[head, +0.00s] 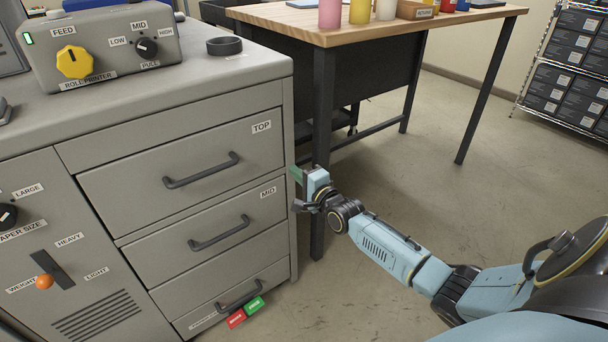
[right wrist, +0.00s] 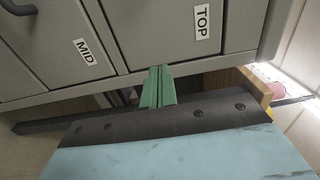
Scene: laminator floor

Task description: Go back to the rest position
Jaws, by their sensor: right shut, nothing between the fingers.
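My right gripper (head: 297,176) is beside the right edge of the grey cabinet (head: 62,158), level with the space between the TOP and MID labels. Its green fingers are together with nothing between them. In the right wrist view the shut fingers (right wrist: 158,87) point toward the cabinet's drawer fronts; I cannot tell whether they touch the cabinet. My right arm reaches in from the lower right of the head view. My left gripper is not in view.
A wooden-topped table (head: 290,17) with cups stands behind the gripper, its dark leg (head: 318,110) close by. The cabinet carries a roll printer control box (head: 110,55). Stocked shelving (head: 575,60) stands at the far right. The floor (head: 420,170) between is clear.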

